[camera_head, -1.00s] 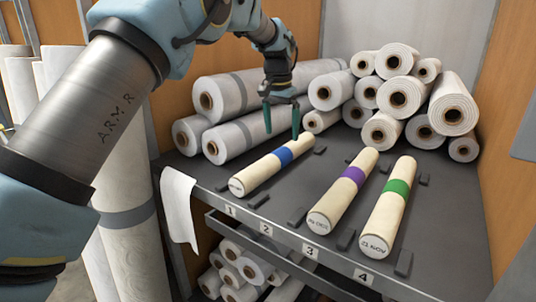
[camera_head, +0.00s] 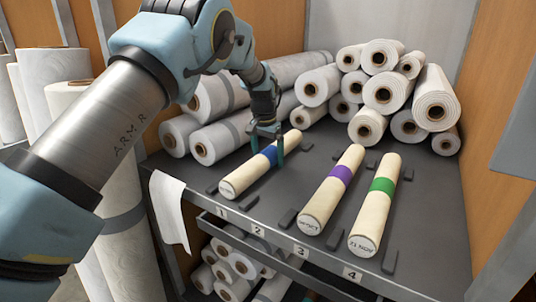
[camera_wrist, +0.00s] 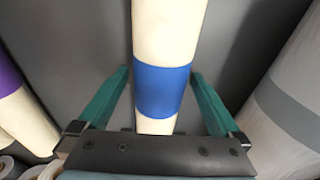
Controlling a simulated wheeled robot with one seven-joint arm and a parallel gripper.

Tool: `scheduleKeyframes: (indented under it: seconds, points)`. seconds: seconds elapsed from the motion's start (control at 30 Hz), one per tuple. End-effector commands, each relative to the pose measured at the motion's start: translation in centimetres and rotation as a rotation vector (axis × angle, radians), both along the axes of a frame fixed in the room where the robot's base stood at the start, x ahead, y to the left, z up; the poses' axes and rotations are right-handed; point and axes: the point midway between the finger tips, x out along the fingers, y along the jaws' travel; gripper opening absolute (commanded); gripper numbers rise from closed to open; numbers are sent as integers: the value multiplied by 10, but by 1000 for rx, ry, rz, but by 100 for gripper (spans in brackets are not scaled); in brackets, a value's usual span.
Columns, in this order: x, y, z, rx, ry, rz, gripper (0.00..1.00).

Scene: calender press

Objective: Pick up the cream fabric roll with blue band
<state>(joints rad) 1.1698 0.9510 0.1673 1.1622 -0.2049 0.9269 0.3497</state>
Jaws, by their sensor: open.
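The cream fabric roll with the blue band (camera_head: 245,177) lies on the grey shelf, the leftmost of three cream rolls. In the wrist view its blue band (camera_wrist: 163,90) sits between the two green fingers of my gripper (camera_wrist: 160,85). The fingers are apart, one on each side of the roll, with a gap visible on both sides. In the head view my gripper (camera_head: 267,150) is over the band and partly hides it. I cannot tell how far down the fingertips reach beside the roll.
Cream rolls with a purple band (camera_head: 341,175) and a green band (camera_head: 382,186) lie to the right. White rolls (camera_head: 385,90) are stacked behind, and grey-banded rolls (camera_head: 207,147) lie at the left. Small dark blocks (camera_head: 288,218) stand beside the cream rolls. A white sheet (camera_head: 168,205) hangs over the front edge.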

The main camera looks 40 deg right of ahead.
Motion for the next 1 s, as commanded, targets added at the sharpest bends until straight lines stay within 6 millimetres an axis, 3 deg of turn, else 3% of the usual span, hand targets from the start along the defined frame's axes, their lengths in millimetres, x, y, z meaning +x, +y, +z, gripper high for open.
scheduleKeyframes:
  seconds: [0.27, 1.0]
  points:
    - [0, 0, -4, -1, 0, 1, 100]
    - [0, 0, -4, -1, 0, 1, 18]
